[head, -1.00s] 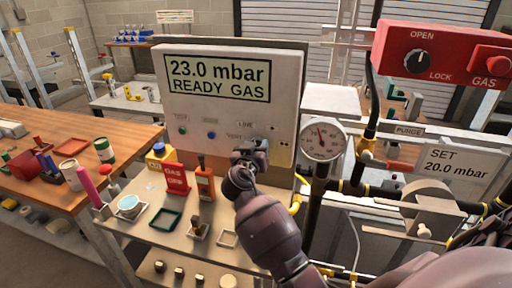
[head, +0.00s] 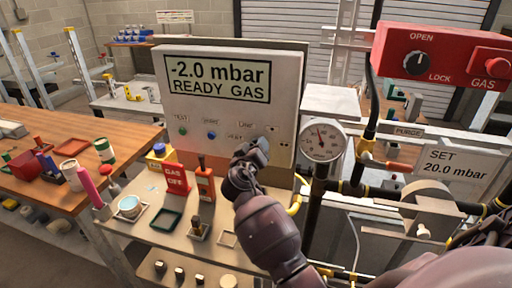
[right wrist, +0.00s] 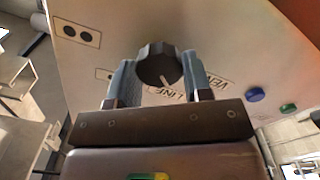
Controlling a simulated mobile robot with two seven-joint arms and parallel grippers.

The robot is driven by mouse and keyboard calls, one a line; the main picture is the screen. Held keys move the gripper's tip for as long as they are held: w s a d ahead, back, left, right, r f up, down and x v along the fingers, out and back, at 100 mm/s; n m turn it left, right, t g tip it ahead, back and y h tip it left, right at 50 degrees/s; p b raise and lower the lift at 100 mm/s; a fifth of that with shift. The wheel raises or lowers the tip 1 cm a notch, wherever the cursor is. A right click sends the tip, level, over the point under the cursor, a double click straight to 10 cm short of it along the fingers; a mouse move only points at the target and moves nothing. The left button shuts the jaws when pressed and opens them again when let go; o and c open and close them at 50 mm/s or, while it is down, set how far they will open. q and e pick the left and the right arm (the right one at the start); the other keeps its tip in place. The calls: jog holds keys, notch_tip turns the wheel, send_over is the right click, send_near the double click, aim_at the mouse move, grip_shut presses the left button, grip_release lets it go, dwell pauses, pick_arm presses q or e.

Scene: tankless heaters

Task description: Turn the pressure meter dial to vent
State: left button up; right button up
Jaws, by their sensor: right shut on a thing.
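The pressure meter (head: 230,95) is a pale panel whose screen reads "-2.0 mbar READY GAS". Its dial is a dark round knob (right wrist: 158,64) with a white mark, seen in the right wrist view beside the printed words LINE and VENT. My right gripper (right wrist: 160,75) is shut on the knob, one finger on each side. In the head view the right gripper (head: 262,143) is at the panel's lower right and hides the knob. The white mark points toward the printed labels; I cannot tell exactly which one. My left gripper is not in view.
Green (right wrist: 288,107) and blue (right wrist: 255,95) buttons sit beside the dial. A round gauge (head: 322,140) and a red gas box (head: 440,50) stand to the right. A red "GAS OFF" sign (head: 175,180) and small trays sit on the shelf below. A wooden bench is at left.

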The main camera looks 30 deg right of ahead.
jog(key=n+p, duration=0.1)
jog(key=n, duration=0.2)
jog(key=shift+n, duration=0.4)
dwell(0.4)
jog(key=o, duration=0.9)
jog(key=shift+b+v, duration=0.95)
jog(key=shift+v, duration=4.5)
